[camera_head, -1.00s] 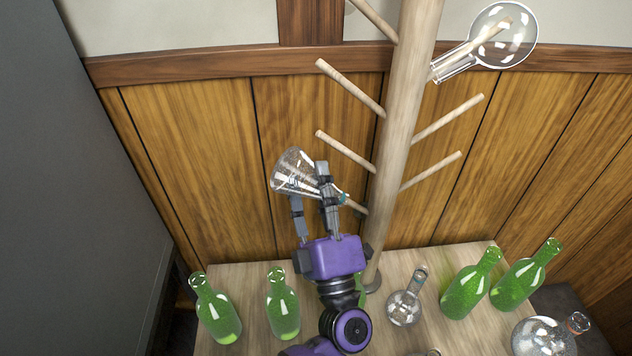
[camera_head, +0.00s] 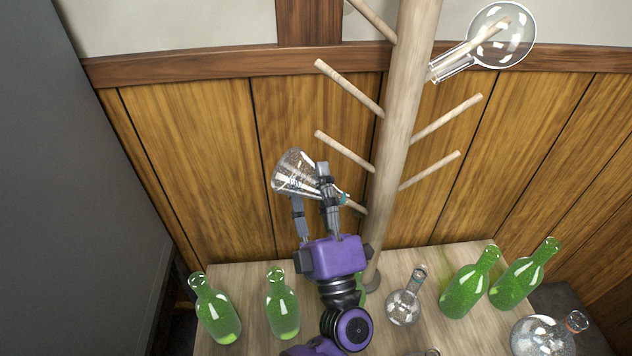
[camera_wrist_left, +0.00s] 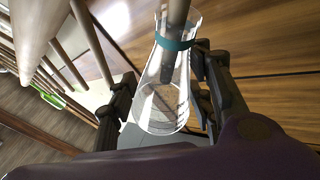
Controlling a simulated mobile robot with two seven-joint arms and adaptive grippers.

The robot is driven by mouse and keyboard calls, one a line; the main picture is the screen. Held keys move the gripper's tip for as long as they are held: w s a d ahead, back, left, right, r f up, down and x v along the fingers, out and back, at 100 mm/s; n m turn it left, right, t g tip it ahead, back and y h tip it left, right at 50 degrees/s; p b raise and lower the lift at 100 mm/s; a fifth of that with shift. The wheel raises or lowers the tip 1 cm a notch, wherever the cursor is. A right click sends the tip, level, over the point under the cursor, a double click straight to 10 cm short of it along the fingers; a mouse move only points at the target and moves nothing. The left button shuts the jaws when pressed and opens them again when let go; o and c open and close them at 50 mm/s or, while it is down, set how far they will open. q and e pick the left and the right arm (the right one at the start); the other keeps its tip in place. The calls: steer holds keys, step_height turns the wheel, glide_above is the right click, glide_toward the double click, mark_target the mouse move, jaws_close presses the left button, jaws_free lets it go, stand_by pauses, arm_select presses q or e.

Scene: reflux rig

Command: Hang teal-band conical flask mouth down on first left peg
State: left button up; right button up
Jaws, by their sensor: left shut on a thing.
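The clear conical flask (camera_head: 291,174) with a teal band on its neck is held in my left gripper (camera_head: 310,184). It is tilted, its wide base up and left and its mouth down and right towards the post. The lowest left peg (camera_head: 357,207) shows beyond the neck. In the left wrist view, the peg (camera_wrist_left: 178,14) runs through the teal-banded mouth into the flask (camera_wrist_left: 163,108), with the fingers (camera_wrist_left: 162,90) on either side of the glass. The neck is partly hidden by a finger in the head view.
The wooden post (camera_head: 400,130) carries more bare pegs on both sides. A round flask (camera_head: 503,36) hangs at upper right. On the table (camera_head: 395,262) stand green bottles (camera_head: 283,305) and (camera_head: 470,283), and round flasks (camera_head: 403,308) and (camera_head: 543,338).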

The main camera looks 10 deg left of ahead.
arm_select(q)
steer(key=shift+a+r, duration=0.15)
steer(key=shift+r, duration=0.05)
arm_select(e)
steer(key=shift+s+r, duration=0.1)
steer(key=shift+r, duration=0.15)
steer(key=shift+s+d, duration=0.1)
steer(key=shift+s, duration=0.25)
steer(key=shift+w, duration=0.2)
arm_select(q)
steer(key=o, duration=1.5)
arm_select(e)
steer(key=shift+w+r, duration=0.1)
steer(key=shift+w, duration=0.25)
